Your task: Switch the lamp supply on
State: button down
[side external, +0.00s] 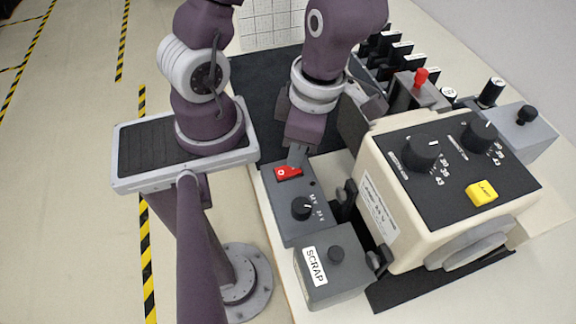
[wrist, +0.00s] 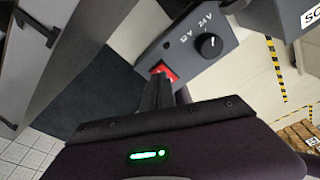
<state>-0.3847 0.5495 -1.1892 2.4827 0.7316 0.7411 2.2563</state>
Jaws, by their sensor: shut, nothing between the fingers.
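A grey supply box (side external: 280,214) has a red rocker switch (side external: 289,172) and a black knob (side external: 302,208) on its top. In the wrist view the switch (wrist: 163,70) looks bright red, and the knob (wrist: 209,46) has 12 V and 24 V marks beside it. A pale round mark shows on the rocker's left end in the side view. My gripper (side external: 297,156) is shut and empty, with its fingertips (wrist: 160,82) at the rocker. They partly cover it, and I cannot tell whether they touch it.
A grey box with a SCRAP label (side external: 333,280) stands in front of the supply. A large beige unit (side external: 395,225) with black knobs and a yellow button (side external: 482,192) stands close on the right. Behind it are a red-knobbed lever (side external: 420,77) and several black-topped parts. A dark mat (side external: 268,78) lies behind.

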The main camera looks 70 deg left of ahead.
jog(key=shift+f, duration=0.7)
jog(key=shift+r, duration=3.55)
